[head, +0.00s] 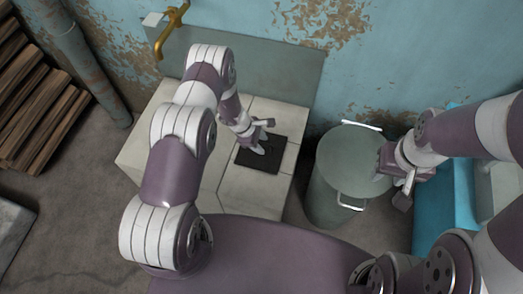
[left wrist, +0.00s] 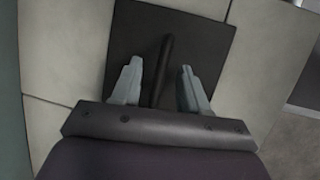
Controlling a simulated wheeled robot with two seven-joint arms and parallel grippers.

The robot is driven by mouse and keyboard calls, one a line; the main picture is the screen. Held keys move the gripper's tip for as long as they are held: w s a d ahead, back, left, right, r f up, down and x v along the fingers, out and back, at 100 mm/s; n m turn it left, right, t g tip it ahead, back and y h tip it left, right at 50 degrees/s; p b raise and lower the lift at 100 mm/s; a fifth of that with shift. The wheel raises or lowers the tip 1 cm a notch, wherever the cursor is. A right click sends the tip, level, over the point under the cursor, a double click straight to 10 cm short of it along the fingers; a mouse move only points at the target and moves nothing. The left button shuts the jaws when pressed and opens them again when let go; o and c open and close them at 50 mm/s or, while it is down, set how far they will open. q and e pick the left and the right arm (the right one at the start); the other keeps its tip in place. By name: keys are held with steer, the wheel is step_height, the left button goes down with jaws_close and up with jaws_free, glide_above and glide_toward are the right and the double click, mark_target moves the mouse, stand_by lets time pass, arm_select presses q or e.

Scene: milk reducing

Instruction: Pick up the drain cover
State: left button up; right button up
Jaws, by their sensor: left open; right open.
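The drain cover (head: 261,157) is a dark square plate lying on the pale tiled slab. In the left wrist view the drain cover (left wrist: 208,45) has a dark bar handle (left wrist: 163,62) across its middle. My left gripper (head: 259,138) is over the cover in the head view. In the left wrist view my left gripper (left wrist: 160,80) is open, with one finger on each side of the handle and a gap to both. Whether the fingers touch the plate cannot be told. My right gripper (head: 407,190) is open and empty at the right, by the grey bin's edge.
A grey-green bin (head: 335,190) with white handles stands right of the tiled slab (head: 233,190). A brass tap (head: 171,27) is on the wall behind. A blue container (head: 429,215) is at the right, and stacked wood (head: 45,100) at the left.

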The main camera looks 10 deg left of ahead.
arm_select(q)
steer(key=shift+w+d+f, duration=0.15)
steer(key=shift+d+f, duration=0.1)
steer(key=shift+f, duration=0.3)
jaws_close()
